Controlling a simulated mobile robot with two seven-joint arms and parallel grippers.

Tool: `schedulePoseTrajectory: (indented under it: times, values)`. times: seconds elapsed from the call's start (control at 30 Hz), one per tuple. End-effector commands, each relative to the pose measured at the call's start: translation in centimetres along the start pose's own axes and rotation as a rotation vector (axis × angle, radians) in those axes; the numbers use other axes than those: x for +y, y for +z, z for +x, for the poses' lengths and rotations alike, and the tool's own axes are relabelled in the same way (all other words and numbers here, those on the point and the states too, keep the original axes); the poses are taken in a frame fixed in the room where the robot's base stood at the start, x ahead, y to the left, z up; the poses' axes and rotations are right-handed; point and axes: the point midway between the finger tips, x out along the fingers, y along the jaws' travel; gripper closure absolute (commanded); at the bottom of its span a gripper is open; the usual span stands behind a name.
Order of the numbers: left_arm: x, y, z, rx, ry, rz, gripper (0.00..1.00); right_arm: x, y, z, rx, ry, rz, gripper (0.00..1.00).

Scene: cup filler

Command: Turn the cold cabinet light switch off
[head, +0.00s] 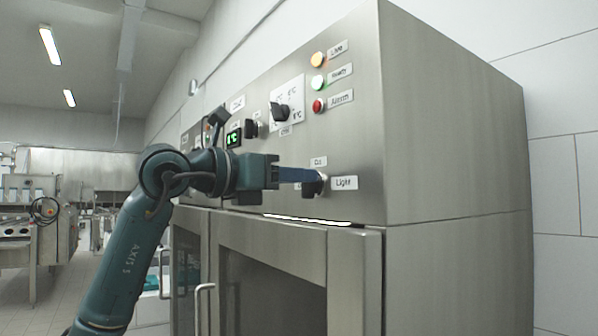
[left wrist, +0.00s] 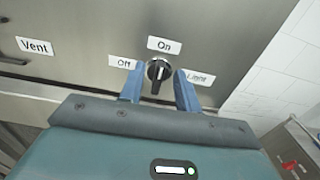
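The light switch is a dark rotary knob (head: 321,184) at the lower right of the steel cabinet's control panel, beside a "Light" label (head: 344,183). In the left wrist view the knob (left wrist: 158,70) has its handle roughly upright, in line with the "On" label (left wrist: 164,45). The "Off" label (left wrist: 124,62) is left of it. My left gripper (head: 312,175) reaches the panel there. Its two blue fingers are apart, one on each side of the knob, with gaps visible, so it is open. My right gripper is not in view.
A light strip (head: 305,220) glows under the panel, above the glass doors. A temperature dial (head: 282,112), a green display (head: 233,136) and orange, green and red lamps share the panel. A "Vent" label (left wrist: 34,47) is left of the knob. Door handles (head: 203,300) stick out below.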

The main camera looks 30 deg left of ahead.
Motion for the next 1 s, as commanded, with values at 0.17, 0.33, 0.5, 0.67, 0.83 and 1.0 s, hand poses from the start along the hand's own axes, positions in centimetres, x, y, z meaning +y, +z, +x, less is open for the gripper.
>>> schedulePoseTrajectory:
  times: [0.17, 0.33, 0.5, 0.67, 0.83, 1.0]
  values:
    - [-0.01, 0.03, 1.16, 0.000, 0.000, 0.000, 0.67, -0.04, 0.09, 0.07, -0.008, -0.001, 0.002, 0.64]
    - [-0.02, -0.02, 1.30, 0.000, 0.000, 0.000, 0.67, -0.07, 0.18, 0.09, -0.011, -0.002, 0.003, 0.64]
    - [-0.02, -0.02, 1.28, 0.000, 0.000, 0.000, 0.72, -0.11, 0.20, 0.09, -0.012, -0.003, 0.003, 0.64]
    - [-0.02, -0.03, 1.26, 0.000, 0.000, 0.000, 0.85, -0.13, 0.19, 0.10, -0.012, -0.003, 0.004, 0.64]
    - [-0.02, -0.02, 1.25, 0.000, 0.000, 0.000, 0.99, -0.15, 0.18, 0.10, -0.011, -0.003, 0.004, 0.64]
    - [-0.03, -0.03, 1.25, 0.000, 0.000, 0.000, 1.00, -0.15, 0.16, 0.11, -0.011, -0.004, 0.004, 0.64]
